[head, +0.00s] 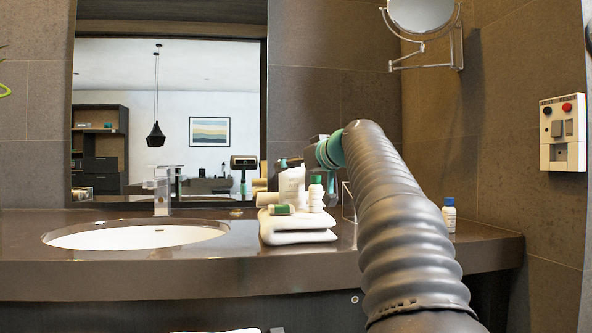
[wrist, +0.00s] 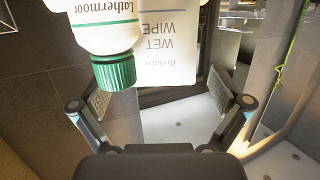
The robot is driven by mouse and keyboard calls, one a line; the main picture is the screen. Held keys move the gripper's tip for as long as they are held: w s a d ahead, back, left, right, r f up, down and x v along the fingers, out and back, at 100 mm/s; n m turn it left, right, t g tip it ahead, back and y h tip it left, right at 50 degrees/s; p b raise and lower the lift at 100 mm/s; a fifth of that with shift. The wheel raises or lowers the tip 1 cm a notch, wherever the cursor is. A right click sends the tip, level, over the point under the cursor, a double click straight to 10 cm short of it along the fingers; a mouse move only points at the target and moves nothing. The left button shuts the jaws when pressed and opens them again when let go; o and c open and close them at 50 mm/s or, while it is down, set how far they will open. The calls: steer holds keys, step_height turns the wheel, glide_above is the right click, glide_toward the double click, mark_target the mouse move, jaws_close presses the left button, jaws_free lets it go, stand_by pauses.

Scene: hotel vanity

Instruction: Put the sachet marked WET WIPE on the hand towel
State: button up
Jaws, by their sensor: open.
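The white sachet marked WET WIPE (wrist: 170,45) shows at the top middle of the wrist view, with its print upside down. A white shape (head: 291,181) at the back of the towel in the head view looks like this sachet; I cannot tell whether it stands on the towel or behind it. The folded white hand towel (head: 298,238) lies on the counter right of the sink. My gripper (wrist: 161,104) is open and empty, with the sachet beyond its fingers. In the head view my arm partly hides the gripper.
A green-capped white bottle (wrist: 105,40) stands beside the sachet; it also shows in the head view (head: 316,195). A small green-and-white item (head: 281,209) lies on the towel. Another bottle (head: 449,215) stands at right. The sink (head: 135,236) is at left; a mirror (head: 165,100) rises behind.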

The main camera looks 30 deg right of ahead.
steer(key=v, duration=1.1)
steer(key=shift+b, duration=0.4)
steer(key=shift+f, duration=0.1)
steer(key=s+a+f+m+g, duration=0.1)
steer(key=s+a+f+g, duration=0.25)
steer(key=a+f, duration=0.65)
steer(key=s+a+f+m+g, duration=0.15)
steer(key=s+a+f, duration=0.4)
steer(key=f, duration=0.75)
steer(key=s+a+f+g+h, duration=0.1)
steer(key=s+a+f+g, duration=0.1)
steer(key=s+f, duration=0.6)
steer(key=s+a+f+n+g, duration=0.1)
steer(key=s+f, duration=0.7)
steer(key=f, duration=0.8)
steer(key=shift+s+a+f+g+h, duration=0.25)
steer(key=shift+a+g+h, duration=0.15)
steer(key=shift+a+g, duration=0.6)
steer(key=shift+a, duration=0.2)
step_height(320, 180, up, 8)
steer(key=p, duration=0.8)
